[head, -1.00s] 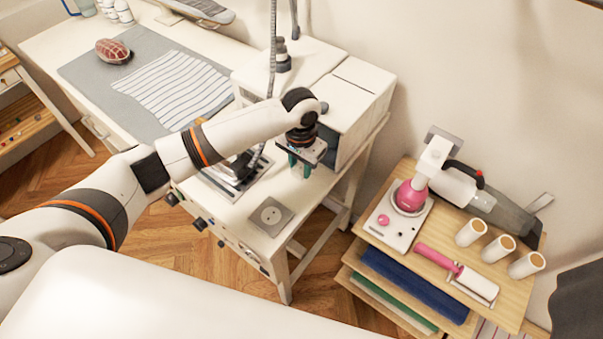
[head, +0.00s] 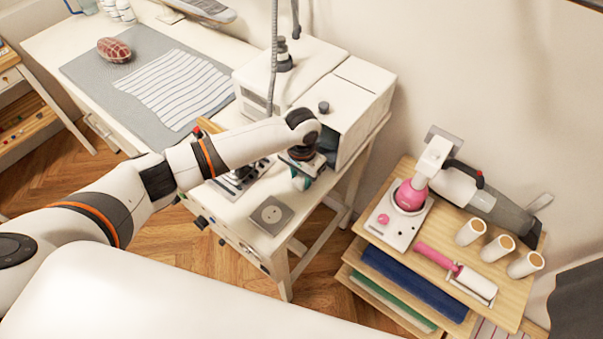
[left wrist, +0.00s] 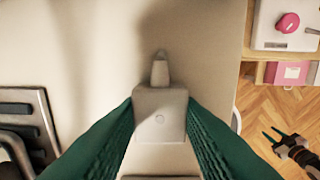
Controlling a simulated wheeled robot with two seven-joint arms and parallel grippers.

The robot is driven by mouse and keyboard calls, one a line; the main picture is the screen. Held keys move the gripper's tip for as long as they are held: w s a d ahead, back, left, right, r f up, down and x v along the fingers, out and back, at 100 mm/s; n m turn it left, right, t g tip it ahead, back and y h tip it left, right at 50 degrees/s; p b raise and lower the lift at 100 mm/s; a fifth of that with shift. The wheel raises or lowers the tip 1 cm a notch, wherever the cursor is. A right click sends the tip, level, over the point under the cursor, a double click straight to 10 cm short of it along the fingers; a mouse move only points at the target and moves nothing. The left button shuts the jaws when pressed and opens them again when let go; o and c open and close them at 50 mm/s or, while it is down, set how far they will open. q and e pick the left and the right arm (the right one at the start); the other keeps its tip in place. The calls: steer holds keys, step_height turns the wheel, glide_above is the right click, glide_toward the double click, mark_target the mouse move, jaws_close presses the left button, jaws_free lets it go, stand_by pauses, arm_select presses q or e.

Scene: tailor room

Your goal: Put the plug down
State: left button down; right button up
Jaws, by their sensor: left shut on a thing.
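My left gripper (head: 302,182) is low over the right end of the white sewing table, just behind the square socket plate (head: 271,214). In the left wrist view its green fingers (left wrist: 160,118) are shut on the sides of a pale, boxy plug (left wrist: 160,112), whose narrow cable end points to the top of that view. The plug lies over the bare white tabletop (left wrist: 100,50); I cannot tell if it touches it. In the head view the plug is hidden by the gripper. My right gripper (left wrist: 273,138) shows small over the floor in the left wrist view, its fingertips apart.
A white machine (head: 345,95) stands close behind the gripper. An iron rest (head: 238,180) is to its left. A wooden shelf cart (head: 445,235) with a pink-and-white device, a lint roller (head: 455,270) and several spools stands to the right, across a gap.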

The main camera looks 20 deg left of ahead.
mark_target(302, 179)
arm_select(q)
steer(key=c, duration=1)
jaws_free()
steer(key=shift+r, duration=0.55)
step_height(302, 179, up, 12)
steer(key=shift+r+b, duration=0.1)
steer(key=shift+b, duration=1.05)
